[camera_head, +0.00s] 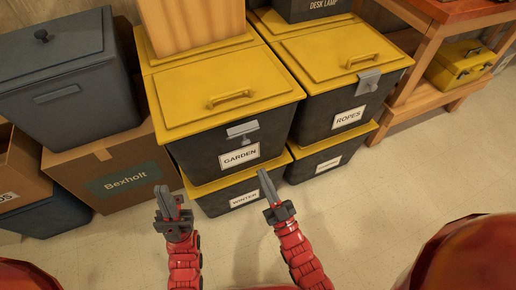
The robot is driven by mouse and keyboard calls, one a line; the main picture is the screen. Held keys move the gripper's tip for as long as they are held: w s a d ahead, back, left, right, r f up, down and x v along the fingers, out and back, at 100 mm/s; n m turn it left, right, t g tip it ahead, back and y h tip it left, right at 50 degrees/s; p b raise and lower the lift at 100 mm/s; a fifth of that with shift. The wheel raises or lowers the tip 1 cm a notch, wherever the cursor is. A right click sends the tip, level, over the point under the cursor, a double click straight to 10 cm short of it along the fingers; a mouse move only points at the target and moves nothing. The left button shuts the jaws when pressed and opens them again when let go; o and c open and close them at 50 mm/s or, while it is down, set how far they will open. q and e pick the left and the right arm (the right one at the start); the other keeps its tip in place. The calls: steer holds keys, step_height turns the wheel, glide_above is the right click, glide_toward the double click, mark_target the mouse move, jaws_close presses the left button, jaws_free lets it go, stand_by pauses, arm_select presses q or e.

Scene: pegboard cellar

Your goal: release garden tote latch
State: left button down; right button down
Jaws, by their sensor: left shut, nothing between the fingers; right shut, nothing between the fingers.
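The garden tote (190,148) is a dark grey box with a yellow lid (215,82) and a white GARDEN label (227,161). Its grey latch (241,129) is on the front wall, just below the lid's edge and above the label. The latch plate seems to jut outward; I cannot tell for sure whether it is hooked. The lid lies down on the tote. My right gripper (264,174) is shut and empty, below and right of the latch, apart from it. My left gripper (167,191) is shut and empty, further left and lower.
The garden tote stands on the WINTER tote (215,205). The ROPES tote (320,112) stands to its right, with its own latch (368,81). A Bexholt carton (110,165) and grey bin (75,110) are on the left. A wooden shelf (420,95) is at right. The front floor is clear.

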mark_target(243, 135)
steer(key=x, duration=1)
steer(key=shift+s+a+r, duration=0.15)
steer(key=shift+r, duration=0.05)
steer(key=shift+f+b, duration=0.15)
steer(key=shift+b, duration=0.2)
steer(key=shift+s+f+b, duration=0.1)
steer(key=shift+f+b, duration=0.05)
steer(key=shift+b, duration=0.25)
steer(key=shift+f, duration=0.1)
